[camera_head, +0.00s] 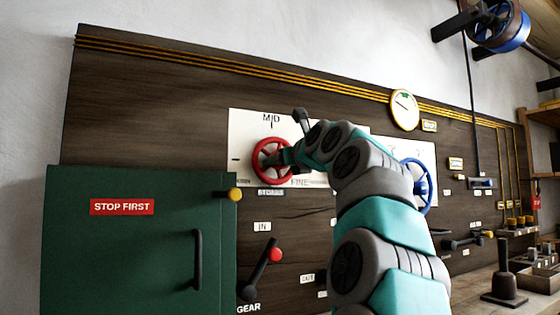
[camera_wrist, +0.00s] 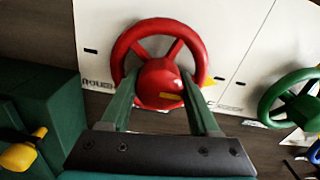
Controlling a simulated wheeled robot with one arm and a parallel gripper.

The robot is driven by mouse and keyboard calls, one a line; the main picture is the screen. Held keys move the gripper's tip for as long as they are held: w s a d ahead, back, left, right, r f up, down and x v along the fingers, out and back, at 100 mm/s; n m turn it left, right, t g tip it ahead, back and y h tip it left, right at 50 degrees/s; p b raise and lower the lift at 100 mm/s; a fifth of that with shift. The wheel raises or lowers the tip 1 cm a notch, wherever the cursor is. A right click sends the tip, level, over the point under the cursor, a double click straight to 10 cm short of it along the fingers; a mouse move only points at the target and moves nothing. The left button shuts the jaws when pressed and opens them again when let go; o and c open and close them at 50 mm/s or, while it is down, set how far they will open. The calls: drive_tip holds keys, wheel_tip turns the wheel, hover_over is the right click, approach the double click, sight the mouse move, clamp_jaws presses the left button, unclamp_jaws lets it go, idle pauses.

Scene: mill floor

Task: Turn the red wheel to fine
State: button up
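The red wheel (camera_head: 262,150) is mounted on a white plate (camera_head: 243,125) marked MID at the top and FINE at the lower right. In the wrist view the red wheel (camera_wrist: 190,38) fills the upper middle, with a round hub and a yellow mark on it. Another small yellow mark shows at its right rim. My gripper (camera_wrist: 159,82) has its two green fingers apart, one on each side of the hub, which fills the gap. Whether they press on it cannot be told. In the head view my gripper (camera_head: 283,157) is at the wheel's right side, with the tips hidden.
A green cabinet (camera_head: 75,255) with a STOP FIRST sign stands at the left. A red-knobbed lever (camera_head: 262,262) is below the wheel. A blue wheel (camera_head: 422,187) is right of my arm. The wrist view shows a green wheel (camera_wrist: 270,98) close on the right.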

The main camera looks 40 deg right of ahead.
drive_tip(key=o, duration=0.4)
drive_tip(key=shift+s, duration=0.15)
drive_tip(key=v, duration=0.7)
drive_tip(key=shift+s+a+b, duration=0.15)
drive_tip(key=shift+s+b, duration=0.15)
drive_tip(key=shift+b, duration=0.1)
idle(0.4)
